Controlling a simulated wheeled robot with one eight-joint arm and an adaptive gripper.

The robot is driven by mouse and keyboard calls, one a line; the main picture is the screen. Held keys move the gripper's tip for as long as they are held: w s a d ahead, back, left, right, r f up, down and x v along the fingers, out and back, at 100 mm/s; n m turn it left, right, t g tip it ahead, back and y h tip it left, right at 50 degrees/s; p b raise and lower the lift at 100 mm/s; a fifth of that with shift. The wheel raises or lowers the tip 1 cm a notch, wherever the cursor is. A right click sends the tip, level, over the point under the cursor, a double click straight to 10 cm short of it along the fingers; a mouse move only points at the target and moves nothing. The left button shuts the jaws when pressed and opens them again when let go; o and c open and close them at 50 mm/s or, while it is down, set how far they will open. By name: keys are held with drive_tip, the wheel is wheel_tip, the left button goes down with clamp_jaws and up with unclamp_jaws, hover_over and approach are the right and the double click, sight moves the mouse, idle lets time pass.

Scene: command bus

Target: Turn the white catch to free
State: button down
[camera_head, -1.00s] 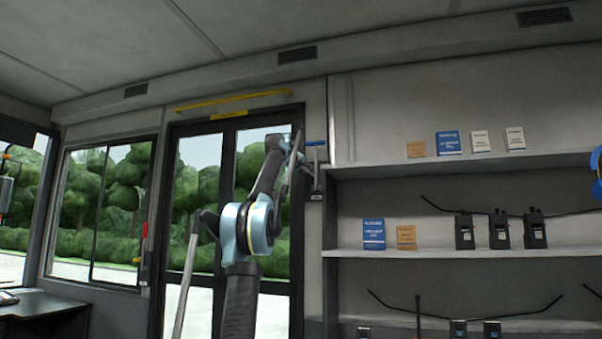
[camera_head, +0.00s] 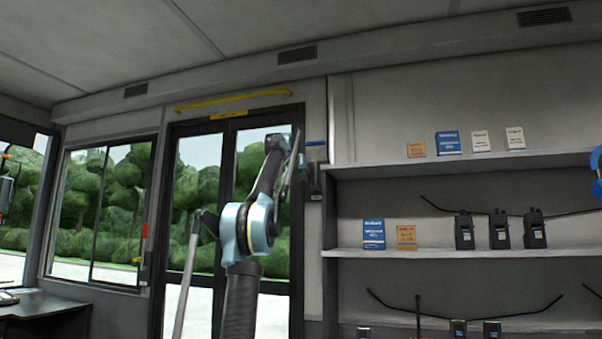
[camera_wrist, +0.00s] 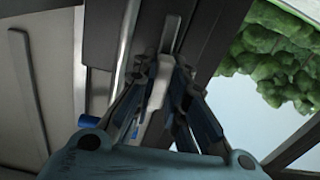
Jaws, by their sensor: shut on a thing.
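The white catch (camera_wrist: 157,92) shows in the wrist view as a pale, narrow lever between my fingertips. My gripper (camera_wrist: 160,77) is shut on it, with a dark finger linkage on either side. The fingers hide part of the catch. A pale grey upright strip (camera_wrist: 170,35) shows just beyond the fingertips; I cannot tell whether it is part of the catch. In the head view, my arm reaches to the wall just right of the glass door, and its end hides the catch there.
A small blue-topped plate (camera_head: 316,144) is on the wall beside my arm's end. The dark-framed glass door (camera_head: 228,165) stands left of it, with a yellow rail (camera_head: 235,101) above. Shelves (camera_head: 450,253) with radios and cards fill the right side.

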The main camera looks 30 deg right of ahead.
drive_tip(key=shift+w+m, duration=0.1)
drive_tip(key=shift+m, duration=0.4)
drive_tip(key=c, duration=1.6)
unclamp_jaws()
drive_tip(key=shift+w+f, duration=0.1)
drive_tip(key=shift+f, duration=0.05)
drive_tip(key=v, duration=1.2)
drive_tip(key=shift+w, duration=0.1)
